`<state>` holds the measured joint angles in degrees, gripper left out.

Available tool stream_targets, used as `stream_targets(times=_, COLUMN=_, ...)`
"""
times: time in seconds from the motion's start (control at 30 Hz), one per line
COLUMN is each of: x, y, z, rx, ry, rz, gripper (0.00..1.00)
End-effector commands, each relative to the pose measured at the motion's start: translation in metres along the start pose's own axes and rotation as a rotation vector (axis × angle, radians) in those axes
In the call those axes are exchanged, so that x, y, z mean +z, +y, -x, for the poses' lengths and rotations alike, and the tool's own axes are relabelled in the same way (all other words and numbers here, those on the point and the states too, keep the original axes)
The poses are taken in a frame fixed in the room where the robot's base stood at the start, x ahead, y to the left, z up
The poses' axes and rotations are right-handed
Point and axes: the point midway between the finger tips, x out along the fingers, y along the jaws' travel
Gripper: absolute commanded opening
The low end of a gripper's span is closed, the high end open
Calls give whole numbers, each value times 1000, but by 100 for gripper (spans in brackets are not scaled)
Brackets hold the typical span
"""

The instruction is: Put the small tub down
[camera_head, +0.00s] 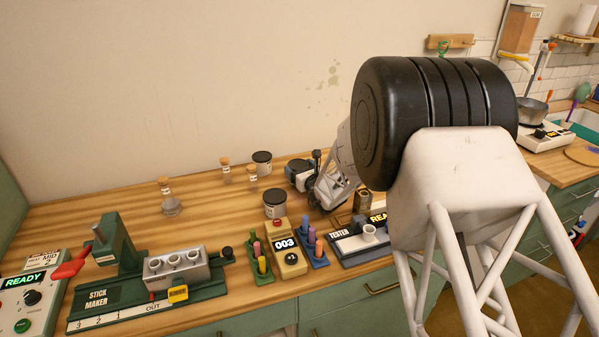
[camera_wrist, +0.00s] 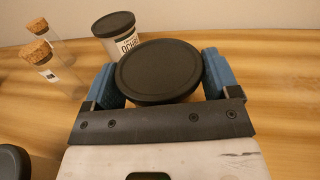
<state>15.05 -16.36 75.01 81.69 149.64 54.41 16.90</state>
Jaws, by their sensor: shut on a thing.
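The small tub (camera_wrist: 158,72) has a round black lid and sits between the blue fingers of my gripper (camera_wrist: 159,78) in the wrist view. My gripper is shut on it, with one finger on each side. The lid looks level, and most of the tub's body is hidden beneath it. In the head view my gripper (camera_head: 300,176) is low over the back middle of the wooden table (camera_head: 110,205). I cannot tell whether the tub's base touches the wood.
A labelled tub (camera_wrist: 122,38) stands just behind the held one; another lidded tub (camera_head: 275,204) is nearer the front. Corked bottles (camera_wrist: 46,60) stand to the left. The stick maker (camera_head: 120,265), pigment racks and tester (camera_head: 350,245) line the front. Bare wood lies right of the held tub.

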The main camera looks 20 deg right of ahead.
Motion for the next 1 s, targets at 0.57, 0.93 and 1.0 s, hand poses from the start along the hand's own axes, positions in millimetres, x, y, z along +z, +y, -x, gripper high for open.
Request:
stream_targets(times=0.57, x=-13, y=0, z=0, rx=0, ry=-1, rz=0, gripper=46)
stream_targets(times=0.93, x=-13, y=0, z=0, rx=0, ry=-1, rz=1, gripper=100)
stream_targets(times=1.0, x=-13, y=0, z=0, rx=0, ry=-1, rz=1, gripper=100)
